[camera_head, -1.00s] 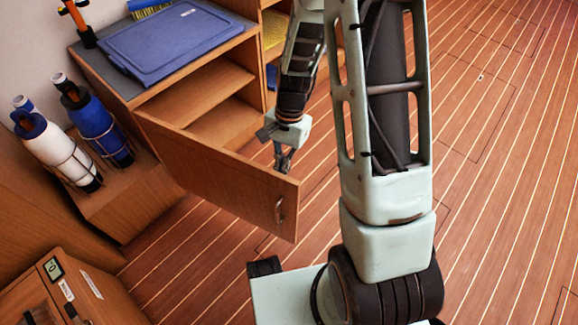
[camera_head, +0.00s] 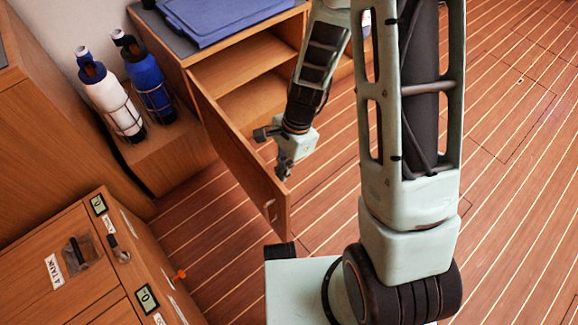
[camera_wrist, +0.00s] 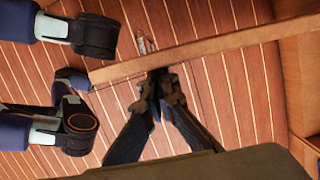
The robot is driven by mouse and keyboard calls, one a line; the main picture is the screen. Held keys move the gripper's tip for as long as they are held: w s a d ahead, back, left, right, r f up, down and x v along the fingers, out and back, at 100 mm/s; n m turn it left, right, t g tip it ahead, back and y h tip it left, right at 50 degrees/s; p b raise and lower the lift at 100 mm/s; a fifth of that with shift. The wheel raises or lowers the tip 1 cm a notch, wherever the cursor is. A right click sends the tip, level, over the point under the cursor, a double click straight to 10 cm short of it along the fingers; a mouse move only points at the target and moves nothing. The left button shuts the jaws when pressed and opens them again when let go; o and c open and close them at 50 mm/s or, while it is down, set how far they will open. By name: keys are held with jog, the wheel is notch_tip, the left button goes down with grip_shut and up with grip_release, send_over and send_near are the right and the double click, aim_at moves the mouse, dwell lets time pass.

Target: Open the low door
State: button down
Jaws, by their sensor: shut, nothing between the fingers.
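The low wooden door (camera_head: 235,150) stands swung well out from its cabinet (camera_head: 228,65), and the shelves inside show. Its metal handle (camera_head: 271,211) is near the free end, on the face away from the cabinet's inside. My gripper (camera_head: 284,172) is shut and empty at the inner side of the door, close to its top edge near the free end. In the wrist view the door's edge (camera_wrist: 215,48) runs across the picture, and the fingertips of my gripper (camera_wrist: 158,80) meet it or nearly so; I cannot tell whether they touch.
A white bottle (camera_head: 112,103) and a blue bottle (camera_head: 152,88) stand in racks left of the door. A wooden unit with small displays (camera_head: 75,262) is at the lower left. A blue folded item (camera_head: 215,18) lies on the cabinet. The plank floor (camera_head: 510,220) is clear at right.

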jog(key=shift+s+a, duration=0.4)
jog(key=shift+a, duration=0.25)
jog(key=shift+w+d, duration=0.1)
jog(key=shift+d, duration=0.05)
jog(key=w+d+r+p, duration=0.3)
jog(key=d+r+p, duration=0.1)
jog(key=r, duration=0.5)
jog(key=shift+d+r, duration=0.35)
jog(key=shift+d, duration=0.3)
